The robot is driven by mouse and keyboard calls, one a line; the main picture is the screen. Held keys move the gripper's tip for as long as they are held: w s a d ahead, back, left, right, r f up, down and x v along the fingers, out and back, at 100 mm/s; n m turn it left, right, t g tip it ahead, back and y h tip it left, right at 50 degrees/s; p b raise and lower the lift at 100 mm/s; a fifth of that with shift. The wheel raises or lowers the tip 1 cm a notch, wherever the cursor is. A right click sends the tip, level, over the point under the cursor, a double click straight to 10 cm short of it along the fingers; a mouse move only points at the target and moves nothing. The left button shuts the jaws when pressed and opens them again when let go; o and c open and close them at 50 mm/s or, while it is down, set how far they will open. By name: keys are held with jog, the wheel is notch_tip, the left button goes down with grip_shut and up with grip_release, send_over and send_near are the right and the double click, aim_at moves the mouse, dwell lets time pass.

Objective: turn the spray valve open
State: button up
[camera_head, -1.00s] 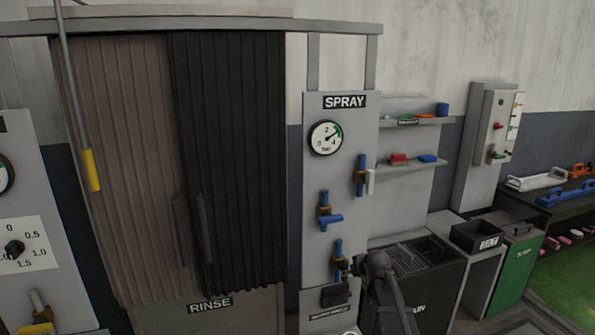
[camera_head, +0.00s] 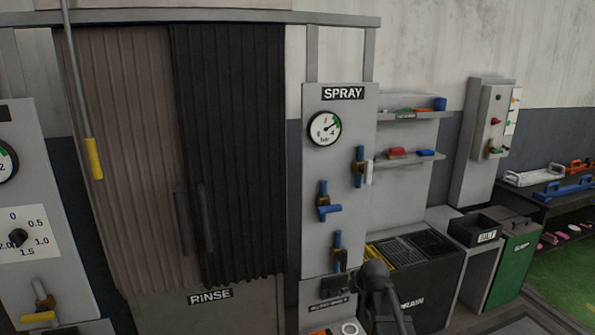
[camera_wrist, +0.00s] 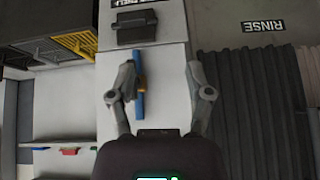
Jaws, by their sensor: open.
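The grey panel labelled SPRAY (camera_head: 311,150) carries several blue pipes. The upper right valve (camera_head: 359,167) has a pale handle pointing down. The middle valve (camera_head: 325,202) has a blue handle turned sideways. The lowest valve (camera_head: 338,255) is a blue vertical pipe with a brass body; its handle is hard to make out. In the wrist view, turned upside down, a blue pipe with a brass valve (camera_wrist: 140,108) lies between my gripper's fingers, nearer the left one. My gripper (camera_wrist: 161,75) is open and empty. In the head view my arm partly hides the gripper.
A round gauge (camera_head: 324,128) is above the valves. A dark box (camera_wrist: 136,28) sticks out of the panel below the lowest valve. Dark curtains (camera_head: 230,150) hang left. A drain bench (camera_head: 425,285), shelves (camera_head: 410,155) and a green bin (camera_head: 514,262) stand right.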

jog(key=s+f+m+g+h+b, duration=0.1)
jog(key=s+f+m+g+b, duration=0.3)
jog(key=s, duration=0.7)
jog(key=s+f+n+g+h+b, duration=0.1)
jog(key=s+f+g+b, duration=0.15)
jog(key=s+f, duration=0.65)
notch_tip(320, 180, up, 15)
jog(key=s+p, duration=0.2)
jog(key=p, duration=1)
jog(key=shift+s+d+r, duration=0.15)
jog(key=shift+d, duration=0.05)
